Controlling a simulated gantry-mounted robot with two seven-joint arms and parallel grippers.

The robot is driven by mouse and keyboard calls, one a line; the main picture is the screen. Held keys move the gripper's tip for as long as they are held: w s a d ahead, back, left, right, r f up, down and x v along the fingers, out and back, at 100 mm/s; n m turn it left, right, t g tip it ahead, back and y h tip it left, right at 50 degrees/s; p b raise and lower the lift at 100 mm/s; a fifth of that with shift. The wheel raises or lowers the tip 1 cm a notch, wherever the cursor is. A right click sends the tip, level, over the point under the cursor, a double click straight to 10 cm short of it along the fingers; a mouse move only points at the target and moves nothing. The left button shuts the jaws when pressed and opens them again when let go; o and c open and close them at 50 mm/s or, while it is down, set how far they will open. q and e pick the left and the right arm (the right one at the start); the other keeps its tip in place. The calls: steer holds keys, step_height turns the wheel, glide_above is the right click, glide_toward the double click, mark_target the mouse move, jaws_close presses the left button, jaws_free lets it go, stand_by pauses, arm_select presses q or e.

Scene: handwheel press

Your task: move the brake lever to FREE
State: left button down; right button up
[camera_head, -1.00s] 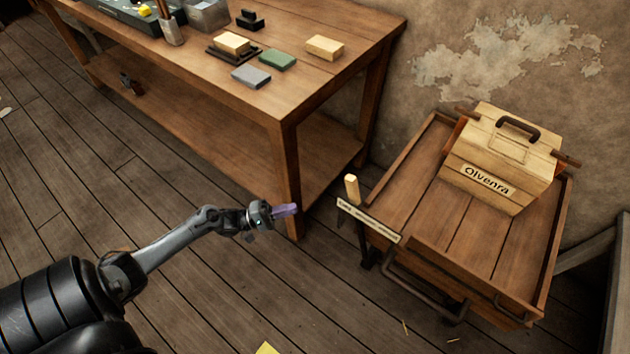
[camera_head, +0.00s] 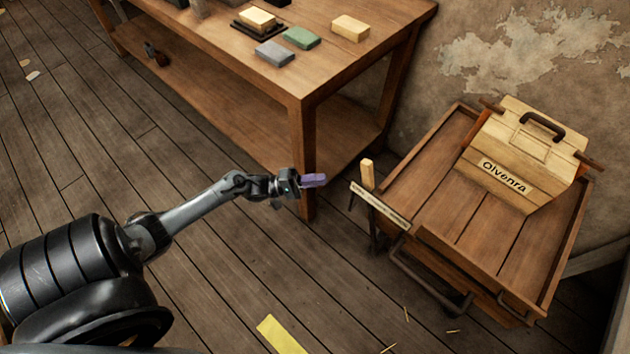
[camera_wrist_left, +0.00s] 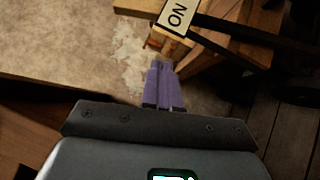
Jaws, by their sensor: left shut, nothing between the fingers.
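The brake lever shows as a pale wooden handle (camera_head: 367,175) standing almost upright at the left corner of the wooden cart (camera_head: 455,180). A light label plate (camera_head: 380,206) runs along the cart edge by its base; its text is too small to read in the head view. In the left wrist view a plate end (camera_wrist_left: 178,17) reads ON, upside down. My left gripper (camera_head: 314,180), with purple fingers, is shut and empty, a short gap left of the handle. Its fingers (camera_wrist_left: 163,75) also show together in the left wrist view. My right gripper is out of view.
A wooden workbench (camera_head: 345,75) with several blocks stands behind my left gripper, its front leg (camera_head: 303,150) close by. A box marked Olvenra (camera_head: 520,160) sits on the cart. A bar handle (camera_head: 430,285) juts from the cart front. A yellow strip (camera_head: 282,335) lies on open floor.

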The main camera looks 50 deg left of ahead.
arm_select(q)
steer(key=w+d+r+b, duration=0.2)
steer(key=w+d+b, duration=0.1)
steer(key=w+d, duration=0.3)
steer(key=shift+w+d+r, duration=0.2)
steer(key=shift+d, duration=0.65)
